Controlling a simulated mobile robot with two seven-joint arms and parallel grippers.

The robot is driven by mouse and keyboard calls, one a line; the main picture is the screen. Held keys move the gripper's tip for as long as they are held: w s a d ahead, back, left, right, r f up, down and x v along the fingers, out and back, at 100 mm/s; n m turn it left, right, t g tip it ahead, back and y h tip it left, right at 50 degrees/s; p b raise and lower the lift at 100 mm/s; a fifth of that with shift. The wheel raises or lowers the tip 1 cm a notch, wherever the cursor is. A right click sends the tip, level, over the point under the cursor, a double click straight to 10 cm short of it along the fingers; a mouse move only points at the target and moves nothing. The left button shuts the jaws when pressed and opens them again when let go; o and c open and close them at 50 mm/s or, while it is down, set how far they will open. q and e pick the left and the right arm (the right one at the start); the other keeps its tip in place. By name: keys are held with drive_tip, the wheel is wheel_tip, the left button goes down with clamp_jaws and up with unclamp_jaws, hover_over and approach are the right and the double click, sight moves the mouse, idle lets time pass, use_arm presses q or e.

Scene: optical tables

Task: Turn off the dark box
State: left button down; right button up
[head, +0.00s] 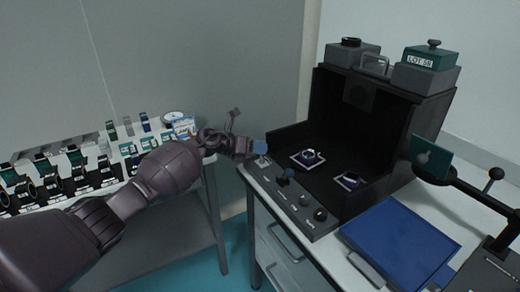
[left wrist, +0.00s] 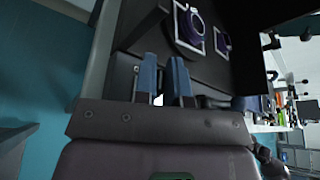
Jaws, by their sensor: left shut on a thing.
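The dark box (head: 388,124) is an open-fronted black cabinet on the right-hand bench, with a sloping control panel (head: 325,227) along its front. The panel carries a small pale switch (head: 262,161) at its left end, a dark blue knob (head: 285,179) and round black knobs (head: 320,213). My left gripper (head: 268,152) is at the panel's left end, its blue fingertips at the pale switch. In the left wrist view the blue fingers (left wrist: 162,78) are close together, with a small white bit (left wrist: 158,100) between them; they largely hide what they grip. My right gripper is out of view.
Two framed pieces (head: 307,158) lie inside the box. Grey blocks and a green-topped block (head: 428,57) stand on its top. A blue tray (head: 400,240) lies to its right, near a black stand with a green plate (head: 431,157). A rack table (head: 150,245) is at left.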

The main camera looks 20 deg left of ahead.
use_arm(q)
drive_tip(key=shift+f, duration=0.1)
idle(0.4)
drive_tip(key=c, duration=1.2)
unclamp_jaws()
drive_tip(key=shift+s+a+r, duration=0.3)
drive_tip(key=shift+a, duration=0.15)
drive_tip(key=p+v, duration=0.1)
drive_tip(key=v, duration=0.8)
drive_tip(key=shift+s+a+p, duration=0.2)
drive_tip(key=shift+a+p, duration=0.1)
drive_tip(key=shift+p, duration=0.05)
